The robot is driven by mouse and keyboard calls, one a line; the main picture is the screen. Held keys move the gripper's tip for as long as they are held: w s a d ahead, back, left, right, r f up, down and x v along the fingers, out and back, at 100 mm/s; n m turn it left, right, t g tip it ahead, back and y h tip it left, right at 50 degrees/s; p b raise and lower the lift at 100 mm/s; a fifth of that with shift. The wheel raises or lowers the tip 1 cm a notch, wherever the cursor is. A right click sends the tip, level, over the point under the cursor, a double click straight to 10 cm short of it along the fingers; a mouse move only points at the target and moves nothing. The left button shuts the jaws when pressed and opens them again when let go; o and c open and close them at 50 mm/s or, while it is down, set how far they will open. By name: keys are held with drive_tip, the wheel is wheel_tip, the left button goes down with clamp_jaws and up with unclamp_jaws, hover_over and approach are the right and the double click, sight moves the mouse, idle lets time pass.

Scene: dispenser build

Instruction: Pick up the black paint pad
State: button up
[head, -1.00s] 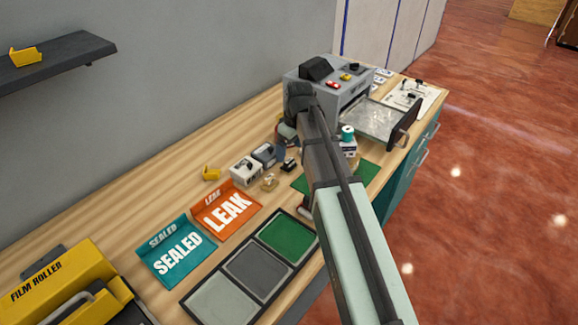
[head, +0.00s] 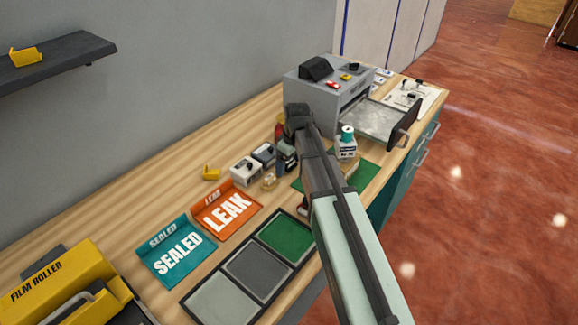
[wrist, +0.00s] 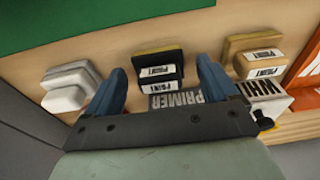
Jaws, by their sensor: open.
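The black paint pad (wrist: 158,66) has white printed labels and a yellowish base edge. In the wrist view it shows between the two blue fingers of my gripper (wrist: 162,82), with a visible gap on each side. The gripper is open and holds nothing. How far the fingertips are above the pad I cannot tell. In the head view my gripper (head: 286,160) is low over the bench, beside the small paint boxes, and the black pad is hidden or too unclear to make out there.
A white pad (wrist: 68,88) lies left and a tan pad (wrist: 262,58) right of the fingers in the wrist view. The primer box (wrist: 174,100) is close by. In the head view, a bottle (head: 347,143) stands on the green mat (head: 368,176), near the open drawer (head: 385,122).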

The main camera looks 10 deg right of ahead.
drive_tip(key=c, duration=1.1)
drive_tip(key=shift+c, duration=0.2)
drive_tip(key=shift+r, duration=0.1)
